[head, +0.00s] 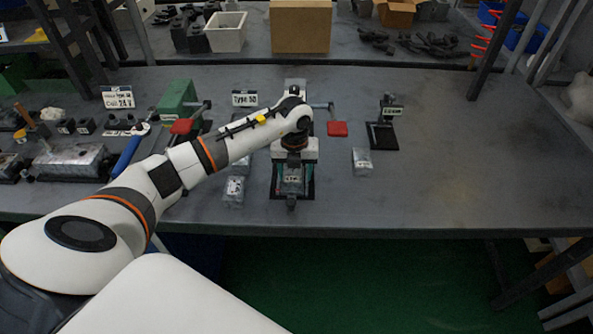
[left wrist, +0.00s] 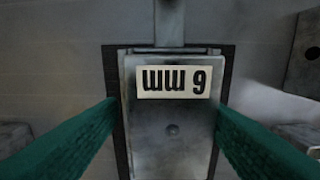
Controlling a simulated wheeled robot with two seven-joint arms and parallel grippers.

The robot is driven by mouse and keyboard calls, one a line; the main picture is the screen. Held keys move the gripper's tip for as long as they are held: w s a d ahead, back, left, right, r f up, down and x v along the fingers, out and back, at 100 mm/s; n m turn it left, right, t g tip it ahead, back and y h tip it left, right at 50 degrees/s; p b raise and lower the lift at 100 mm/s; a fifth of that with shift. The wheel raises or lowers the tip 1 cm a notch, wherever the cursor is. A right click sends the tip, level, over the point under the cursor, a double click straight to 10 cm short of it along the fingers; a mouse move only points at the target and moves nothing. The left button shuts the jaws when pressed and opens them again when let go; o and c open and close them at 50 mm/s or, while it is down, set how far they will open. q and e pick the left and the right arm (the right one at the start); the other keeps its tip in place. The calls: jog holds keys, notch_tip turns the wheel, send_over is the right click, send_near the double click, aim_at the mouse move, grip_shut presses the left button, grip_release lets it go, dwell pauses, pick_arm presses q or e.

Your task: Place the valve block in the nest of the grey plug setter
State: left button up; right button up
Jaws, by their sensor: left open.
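The grey plug setter (head: 295,84) stands at the middle of the table, with a red-ended lever at its right. Its dark base frame (left wrist: 109,72) shows around a grey metal valve block (left wrist: 170,112) labelled 6 mm, upside down in the left wrist view. The block looks square to the frame; how deep it sits I cannot tell. My left gripper (head: 292,184) is over it, pointing down. In the left wrist view its two green fingers are open, one on each side of the block, with its face bare between them. My right gripper is not in view.
Metal blocks lie left (head: 235,190) and right (head: 362,161) of the setter. A green setter (head: 178,100) with a red-ended lever stands to the left. A small black stand (head: 384,136) is at the right. The table's right side is clear.

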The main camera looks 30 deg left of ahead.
aim_at(292, 171)
pick_arm(q)
jog(key=shift+s+a+f+p, duration=0.15)
jog(key=shift+s+f+p, duration=0.05)
jog(key=shift+s+p, duration=0.2)
jog(key=shift+w+a+r, duration=0.15)
jog(key=shift+a+r, duration=0.05)
jog(key=shift+r, duration=0.15)
notch_tip(292, 171, up, 12)
jog(key=b, duration=0.2)
jog(key=shift+w, duration=0.1)
